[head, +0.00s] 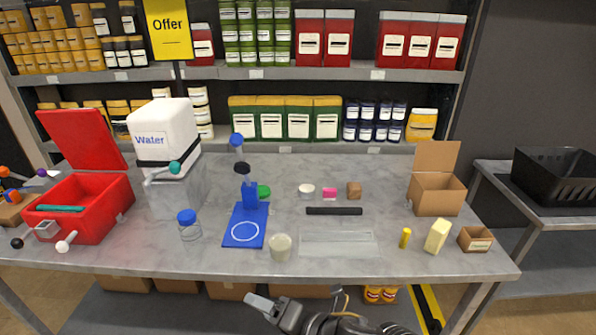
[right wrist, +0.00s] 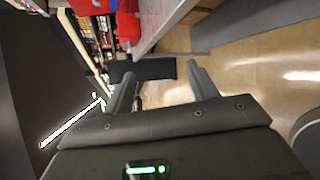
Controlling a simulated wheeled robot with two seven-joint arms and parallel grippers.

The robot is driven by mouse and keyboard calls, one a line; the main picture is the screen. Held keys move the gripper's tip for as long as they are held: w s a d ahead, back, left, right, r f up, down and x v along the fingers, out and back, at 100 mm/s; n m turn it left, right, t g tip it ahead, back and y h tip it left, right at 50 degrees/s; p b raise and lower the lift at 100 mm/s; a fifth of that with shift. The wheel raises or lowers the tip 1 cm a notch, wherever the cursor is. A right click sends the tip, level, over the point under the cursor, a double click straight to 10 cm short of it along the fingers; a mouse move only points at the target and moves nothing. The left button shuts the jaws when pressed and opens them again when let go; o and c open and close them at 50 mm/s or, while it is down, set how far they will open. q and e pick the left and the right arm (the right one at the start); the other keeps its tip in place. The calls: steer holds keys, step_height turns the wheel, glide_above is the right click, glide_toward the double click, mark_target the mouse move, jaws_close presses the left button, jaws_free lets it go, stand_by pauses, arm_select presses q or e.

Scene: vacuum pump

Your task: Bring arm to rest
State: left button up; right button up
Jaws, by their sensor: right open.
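My right gripper (head: 260,304) is low at the bottom of the head view, in front of the table and below its front edge. In the right wrist view its two fingers (right wrist: 162,85) are apart with nothing between them. My left gripper is in neither view. The blue vacuum pump stand (head: 246,225) stands on the grey table (head: 340,268), with a clear jar with a blue lid (head: 189,228) to its left and a cream cup (head: 280,248) in front of it. The right gripper touches none of these.
An open red box (head: 95,225) and a water tank (head: 165,135) stand at the left. A clear tray (head: 338,243), a yellow block (head: 437,236) and cardboard boxes (head: 437,195) are to the right. Cardboard boxes (head: 230,290) sit on the shelf under the table. Floor shows beside the gripper.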

steer(key=s+d+f+m+t+h, duration=0.15)
steer(key=d+f+m+h, duration=0.3)
steer(key=d+m, duration=0.45)
steer(key=s+d+f+m+g+h, duration=0.1)
steer(key=s+d+f+m+h, duration=0.15)
steer(key=d+f+m, duration=0.65)
steer(key=s+d+f+m+g+h, duration=0.2)
steer(key=s+d+f+m, duration=0.1)
steer(key=s+d+m, duration=0.35)
steer(key=s+d+f+m+g+h, duration=0.3)
steer(key=s+d+m, duration=0.3)
steer(key=s+m, duration=0.1)
step_height(320, 180, down, 27)
steer(key=s+g, duration=0.1)
steer(key=s, duration=0.1)
steer(key=s+d+f+n+g, duration=0.1)
steer(key=s+d+f, duration=0.2)
steer(key=s+f, duration=1.1)
steer(key=shift+s+f, duration=0.2)
steer(key=shift+s, duration=0.8)
